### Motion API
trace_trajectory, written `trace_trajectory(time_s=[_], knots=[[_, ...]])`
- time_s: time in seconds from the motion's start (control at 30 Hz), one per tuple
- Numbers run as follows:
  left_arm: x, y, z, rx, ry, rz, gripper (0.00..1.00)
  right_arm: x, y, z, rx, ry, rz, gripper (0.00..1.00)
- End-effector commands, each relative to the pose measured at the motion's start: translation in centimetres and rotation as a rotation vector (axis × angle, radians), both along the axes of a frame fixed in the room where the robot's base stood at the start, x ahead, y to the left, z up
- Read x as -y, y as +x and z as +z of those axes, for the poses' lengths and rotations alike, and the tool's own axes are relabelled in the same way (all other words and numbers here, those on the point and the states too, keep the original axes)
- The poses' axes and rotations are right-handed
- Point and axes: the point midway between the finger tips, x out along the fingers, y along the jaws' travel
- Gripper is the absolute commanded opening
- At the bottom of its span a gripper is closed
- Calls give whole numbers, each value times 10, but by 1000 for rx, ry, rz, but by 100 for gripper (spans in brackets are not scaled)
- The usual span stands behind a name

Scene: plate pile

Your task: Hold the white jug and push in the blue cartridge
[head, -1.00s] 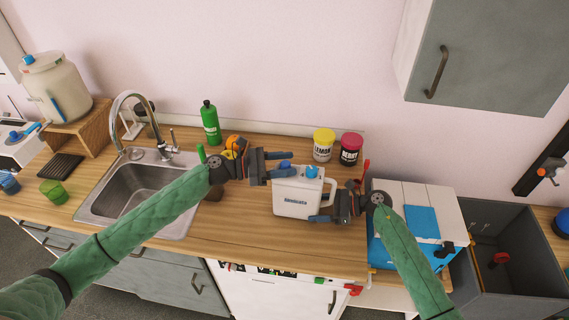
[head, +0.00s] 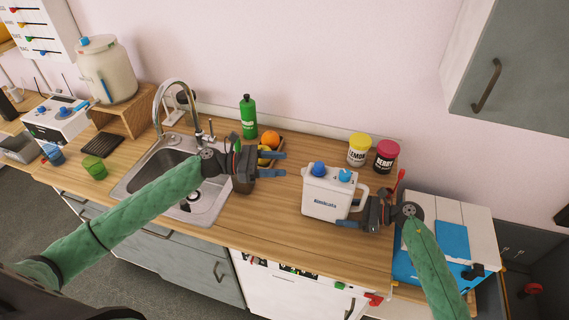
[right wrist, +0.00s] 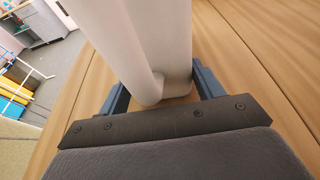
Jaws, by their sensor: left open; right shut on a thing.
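The white jug (head: 322,201) with dark lettering stands upright on the wooden counter in the head view. A dark blue round piece (head: 319,170), likely the cartridge, sits in its top at the left. A lighter blue piece (head: 345,176) sits beside it; how deep either sits I cannot tell. My right gripper (head: 352,223) is shut on the jug at its handle side. In the right wrist view the white jug (right wrist: 135,40) stands between my right fingers (right wrist: 160,92). My left gripper (head: 284,164) is open and empty, left of the jug and apart from it.
Yellow-lidded (head: 358,150) and dark pink-lidded (head: 386,157) jars stand behind the jug. A green bottle (head: 248,117) and fruit (head: 269,140) are behind my left gripper. The sink (head: 197,206) is left; a blue-and-white box (head: 480,226) is right. The counter front is clear.

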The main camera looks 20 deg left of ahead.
Motion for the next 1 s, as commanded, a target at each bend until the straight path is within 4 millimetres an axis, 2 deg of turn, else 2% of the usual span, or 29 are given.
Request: trace_trajectory(time_s=[0.33, 0.37, 0.47, 0.5, 0.83, 1.0], knots=[[0, 0, 0, 0, 0, 0, 51, 0, 0, 0, 0, 0, 0, 48], [0, 0, 0, 0, 0, 0, 51, 0, 0, 0, 0, 0, 0, 68], [0, 0, 0, 0, 0, 0, 51, 0, 0, 0, 0, 0, 0, 88], [0, 0, 0, 0, 0, 0, 51, 0, 0, 0, 0, 0, 0, 92], [0, 0, 0, 0, 0, 0, 51, 3, 0, 1, 0, 0, 0, 92], [0, 0, 0, 0, 0, 0, 51, 21, 1, 5, 0, -2, -1, 92]])
